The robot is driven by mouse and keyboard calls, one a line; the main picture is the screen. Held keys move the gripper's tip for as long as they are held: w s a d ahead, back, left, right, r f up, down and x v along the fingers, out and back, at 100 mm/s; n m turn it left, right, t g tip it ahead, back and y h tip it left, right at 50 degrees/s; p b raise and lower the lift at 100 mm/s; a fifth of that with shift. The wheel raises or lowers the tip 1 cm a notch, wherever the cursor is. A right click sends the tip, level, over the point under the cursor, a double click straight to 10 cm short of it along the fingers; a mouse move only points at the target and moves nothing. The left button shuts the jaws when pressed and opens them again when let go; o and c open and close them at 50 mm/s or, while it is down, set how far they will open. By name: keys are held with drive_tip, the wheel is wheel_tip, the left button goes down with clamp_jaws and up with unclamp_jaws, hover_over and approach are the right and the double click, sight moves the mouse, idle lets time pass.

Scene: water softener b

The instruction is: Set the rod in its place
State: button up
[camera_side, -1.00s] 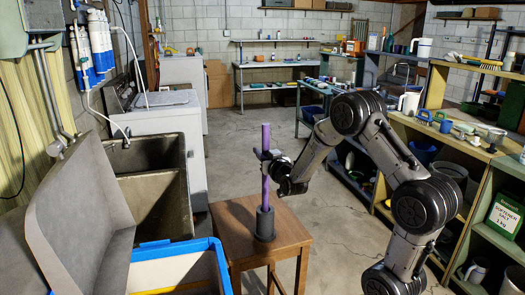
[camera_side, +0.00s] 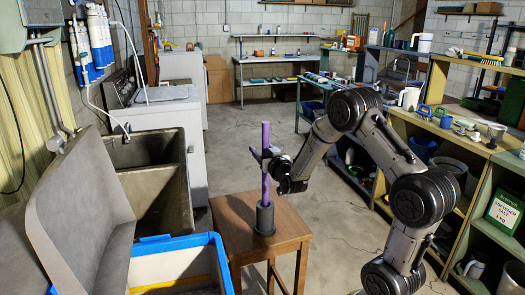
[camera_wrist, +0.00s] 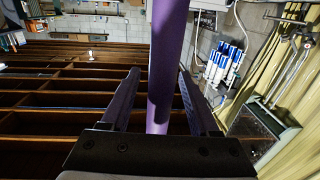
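A purple rod (camera_side: 265,180) stands upright with its lower end inside a dark grey cylindrical holder (camera_side: 265,219) on a wooden stool. The rod's bottom is hidden inside the holder. My gripper (camera_side: 264,153) is at the rod's upper half, with a finger on either side. In the wrist view the rod (camera_wrist: 166,60) passes between the two dark fingers of my gripper (camera_wrist: 158,78). A gap shows between the left finger and the rod, so the gripper looks open around it.
The wooden stool (camera_side: 236,216) has a bare top around the holder. A blue-rimmed bin (camera_side: 205,242) and a deep sink (camera_side: 158,190) stand to its left. Shelves with jugs and containers (camera_side: 468,165) line the right. The floor behind the stool is clear.

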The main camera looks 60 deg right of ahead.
drive_tip(key=v, duration=1.4)
drive_tip(key=shift+w+r, duration=0.1)
drive_tip(key=shift+w, duration=0.05)
drive_tip(key=w+a+r+n+t+y, duration=0.35)
drive_tip(key=a+r+y, duration=0.25)
drive_tip(key=a+r, duration=0.7)
drive_tip(key=s+a+n+g+y, duration=0.3)
drive_tip(key=s+a+y, duration=0.2)
drive_tip(key=s+a, duration=0.15)
drive_tip(key=s+a+f+g, duration=0.1)
drive_tip(key=s+f+g, duration=0.3)
drive_tip(key=s, duration=0.3)
drive_tip(key=s+a+f+n+g, duration=0.1)
drive_tip(key=s+f+g, duration=0.4)
drive_tip(key=s, duration=0.2)
drive_tip(key=shift+s+f, duration=0.25)
drive_tip(key=shift+f, duration=0.1)
